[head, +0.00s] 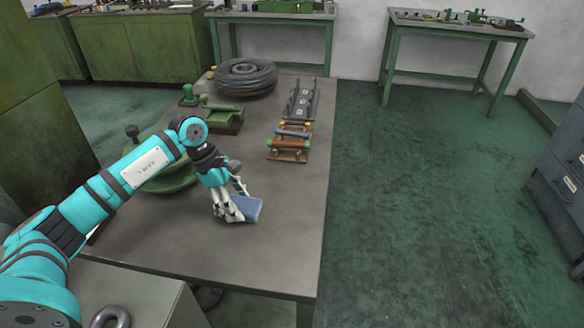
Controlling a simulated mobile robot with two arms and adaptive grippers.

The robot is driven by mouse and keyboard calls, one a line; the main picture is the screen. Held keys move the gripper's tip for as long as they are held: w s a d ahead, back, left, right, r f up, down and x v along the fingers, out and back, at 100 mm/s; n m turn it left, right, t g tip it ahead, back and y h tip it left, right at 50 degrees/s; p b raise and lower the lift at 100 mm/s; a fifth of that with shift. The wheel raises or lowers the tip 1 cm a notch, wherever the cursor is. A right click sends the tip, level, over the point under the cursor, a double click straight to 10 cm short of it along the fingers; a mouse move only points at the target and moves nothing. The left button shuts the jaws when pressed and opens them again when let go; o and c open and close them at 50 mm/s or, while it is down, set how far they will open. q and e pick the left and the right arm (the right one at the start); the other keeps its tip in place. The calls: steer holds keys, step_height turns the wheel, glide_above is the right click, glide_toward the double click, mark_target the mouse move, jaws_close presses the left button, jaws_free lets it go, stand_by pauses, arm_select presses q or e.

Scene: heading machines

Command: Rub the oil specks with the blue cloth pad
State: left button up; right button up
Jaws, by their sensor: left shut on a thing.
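The blue cloth pad (246,209) is at the front part of the grey workbench (218,254). My left gripper (231,209) points down and is shut on the pad, which sticks out to the right of the fingers. The pad is low at the bench top; whether it touches the surface I cannot tell. No oil specks can be made out on the bench; the arm and the pad cover part of the top. My right gripper is not in view.
Behind the arm stand a round green part (172,181) and a green vice-like tool (222,119). A coil of dark cable (245,77) lies at the far end. A rack with coloured handles (289,143) and a grey metal fixture (301,101) sit near the right edge. The front right top is clear.

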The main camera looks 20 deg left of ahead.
arm_select(q)
step_height(320, 180, up, 2)
steer(key=shift+a+r, duration=0.1)
steer(key=shift+a, duration=0.05)
steer(key=shift+r+p, duration=0.25)
steer(key=shift+p, duration=0.2)
steer(key=shift+d+r+p, duration=0.4)
steer(key=shift+r, duration=0.45)
steer(key=shift+a+r+p, duration=0.1)
steer(key=shift+r+p, duration=0.3)
steer(key=shift+r, duration=0.35)
steer(key=shift+r+p, duration=0.5)
steer(key=shift+r, duration=0.55)
